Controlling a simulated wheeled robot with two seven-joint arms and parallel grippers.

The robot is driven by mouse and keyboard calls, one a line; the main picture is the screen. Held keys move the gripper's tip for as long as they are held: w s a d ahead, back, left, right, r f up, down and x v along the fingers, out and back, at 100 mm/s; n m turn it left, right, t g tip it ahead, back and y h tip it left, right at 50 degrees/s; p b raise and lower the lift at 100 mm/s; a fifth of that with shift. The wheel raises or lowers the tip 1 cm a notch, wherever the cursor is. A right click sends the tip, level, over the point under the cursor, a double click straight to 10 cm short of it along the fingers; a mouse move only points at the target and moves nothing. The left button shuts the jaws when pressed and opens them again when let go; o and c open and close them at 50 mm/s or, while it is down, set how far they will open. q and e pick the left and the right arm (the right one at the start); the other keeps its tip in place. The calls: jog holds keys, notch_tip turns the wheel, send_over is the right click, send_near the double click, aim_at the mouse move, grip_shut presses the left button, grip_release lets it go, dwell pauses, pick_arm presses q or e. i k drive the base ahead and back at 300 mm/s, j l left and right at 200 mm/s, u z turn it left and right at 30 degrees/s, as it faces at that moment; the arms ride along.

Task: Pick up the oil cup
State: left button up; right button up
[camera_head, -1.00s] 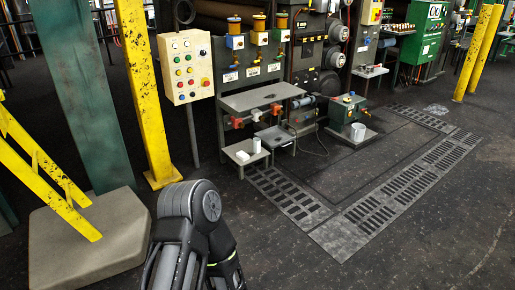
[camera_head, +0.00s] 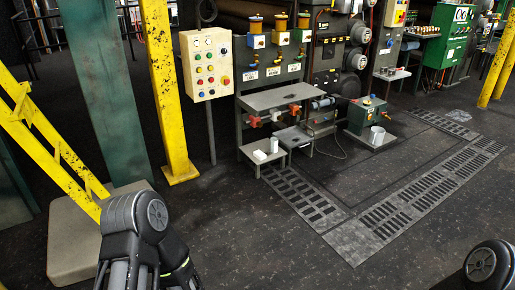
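A light grey cup (camera_head: 377,136) stands upright on the base of a small green pump unit, right of centre. A small white cylinder (camera_head: 274,145) stands on a low grey shelf (camera_head: 264,158) beside a white block (camera_head: 260,155). I cannot tell for sure which of these is the oil cup. Both are far off on the machine side, with nothing of mine near them. My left arm shows at the lower left and part of my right arm at the lower right corner. Neither gripper is in the picture.
A yellow post (camera_head: 165,100) and a green column on a stone base stand at the left. A button panel (camera_head: 205,65) and a grey table (camera_head: 281,97) front the machine. Floor grates (camera_head: 305,193) lie before it. The dark floor in front is clear.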

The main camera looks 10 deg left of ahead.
aim_at(274, 145)
jog(key=i, duration=4.5)
jog(key=i+z, duration=0.1)
jog(key=z, duration=0.25)
